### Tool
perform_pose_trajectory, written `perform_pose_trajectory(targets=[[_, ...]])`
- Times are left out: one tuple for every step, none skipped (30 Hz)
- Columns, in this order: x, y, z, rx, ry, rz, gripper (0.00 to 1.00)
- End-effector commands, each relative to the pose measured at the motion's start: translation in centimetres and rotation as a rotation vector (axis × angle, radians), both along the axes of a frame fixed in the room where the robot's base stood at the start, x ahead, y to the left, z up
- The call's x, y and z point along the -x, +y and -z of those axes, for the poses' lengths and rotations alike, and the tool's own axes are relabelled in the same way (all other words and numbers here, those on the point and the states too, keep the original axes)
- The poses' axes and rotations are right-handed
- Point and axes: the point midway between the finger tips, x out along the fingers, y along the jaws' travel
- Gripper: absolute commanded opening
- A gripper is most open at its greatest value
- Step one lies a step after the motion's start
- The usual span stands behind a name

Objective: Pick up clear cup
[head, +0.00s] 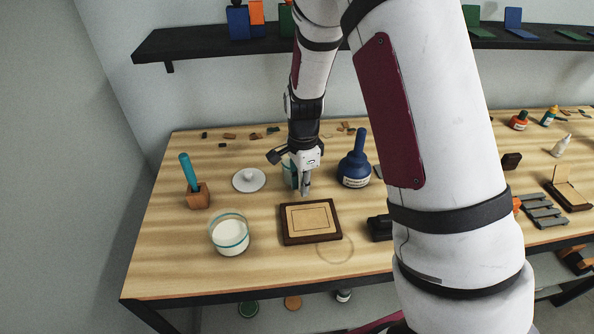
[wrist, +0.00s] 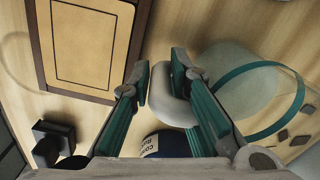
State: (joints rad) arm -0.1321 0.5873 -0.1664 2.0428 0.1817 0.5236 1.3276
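A clear cup with a teal band stands on the table behind my gripper in the head view (head: 288,172), partly hidden by it. In the wrist view the clear cup (wrist: 257,72) is on the right, with a pale rounded handle-like part (wrist: 168,108) towards the fingers. My gripper (wrist: 160,80) is open, its left finger apart from that part and its right finger overlapping it; whether they touch I cannot tell. In the head view my gripper (head: 306,188) points down. Another clear cup (head: 229,234), with a teal band and white contents, stands at the front left.
A dark-framed wooden board (head: 311,222) lies in front of my gripper. A blue bottle (head: 354,168) stands close on its right. A white lid-like disc (head: 249,180) and a wooden block with a teal handle (head: 198,195) are on the left. A shelf (head: 215,42) runs above.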

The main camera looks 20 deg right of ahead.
Motion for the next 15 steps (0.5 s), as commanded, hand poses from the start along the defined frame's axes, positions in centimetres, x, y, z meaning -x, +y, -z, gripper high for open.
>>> perform_pose_trajectory(targets=[[-0.01,0.00,-0.01,0.000,0.000,0.000,0.00],[-0.01,0.00,-0.02,0.000,0.000,0.000,0.00],[-0.01,-0.01,-0.02,0.000,0.000,0.000,0.00],[-0.01,-0.01,-0.02,0.000,0.000,0.000,0.00],[-0.01,-0.01,-0.02,0.000,0.000,0.000,0.00],[-0.06,-0.01,-0.06,0.000,-0.002,0.000,0.00],[-0.06,-0.01,-0.06,0.000,-0.002,0.000,0.00],[-0.06,-0.01,-0.06,0.000,-0.002,0.000,0.00],[-0.05,-0.01,-0.07,0.000,-0.002,0.000,0.00],[-0.05,-0.01,-0.07,0.000,-0.002,0.000,0.00],[-0.06,-0.01,-0.08,0.000,-0.002,0.000,0.00],[-0.06,-0.01,-0.11,0.000,-0.002,0.000,0.00],[-0.07,0.00,-0.15,0.000,-0.002,0.000,0.00],[-0.08,0.00,-0.22,0.000,-0.002,0.000,0.00],[-0.10,0.00,-0.36,0.000,-0.003,0.000,0.00]])
